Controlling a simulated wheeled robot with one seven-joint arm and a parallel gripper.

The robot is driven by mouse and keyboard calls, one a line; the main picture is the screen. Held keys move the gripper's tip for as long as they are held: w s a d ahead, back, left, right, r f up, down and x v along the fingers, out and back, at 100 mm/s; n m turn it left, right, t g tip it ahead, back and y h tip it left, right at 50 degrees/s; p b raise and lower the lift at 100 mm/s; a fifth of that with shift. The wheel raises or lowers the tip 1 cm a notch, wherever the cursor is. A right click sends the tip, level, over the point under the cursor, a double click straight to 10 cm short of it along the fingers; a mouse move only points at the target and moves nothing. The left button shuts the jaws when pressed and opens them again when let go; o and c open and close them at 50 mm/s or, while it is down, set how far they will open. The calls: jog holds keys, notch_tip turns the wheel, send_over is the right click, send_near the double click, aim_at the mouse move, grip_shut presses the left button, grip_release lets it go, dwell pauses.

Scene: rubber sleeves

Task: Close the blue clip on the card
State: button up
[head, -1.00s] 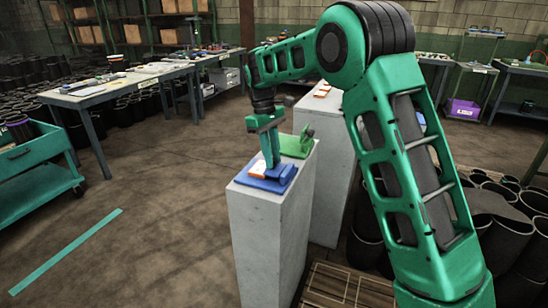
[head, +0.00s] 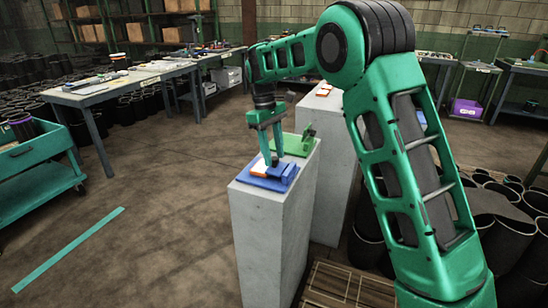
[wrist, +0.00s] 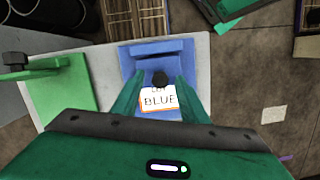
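The blue clip (head: 262,182) lies on top of a grey pedestal, with a white, orange-edged card (head: 260,170) on it. In the wrist view the blue clip (wrist: 158,50) has a raised bar at the far end, and the card (wrist: 159,100) reads "BLUE". A black knob (wrist: 160,79) shows at the card's far edge. My gripper (head: 272,161) is just above the clip, pointing down. In the wrist view my gripper (wrist: 160,84) has its fingers apart, one on each side of the knob and card. I cannot tell whether the fingers touch anything.
A green clip (head: 297,144) with a raised lever sits beside the blue one on the same pedestal (head: 268,240). A second pedestal (head: 333,175) stands behind. Black sleeves and a wooden pallet are at the right. Open floor lies to the left.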

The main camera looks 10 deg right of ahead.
notch_tip(320, 180, up, 9)
jog(key=w+a, duration=0.1)
jog(key=shift+w+a+r, duration=0.15)
jog(key=shift+w+r, duration=0.05)
jog(key=shift+w, duration=0.05)
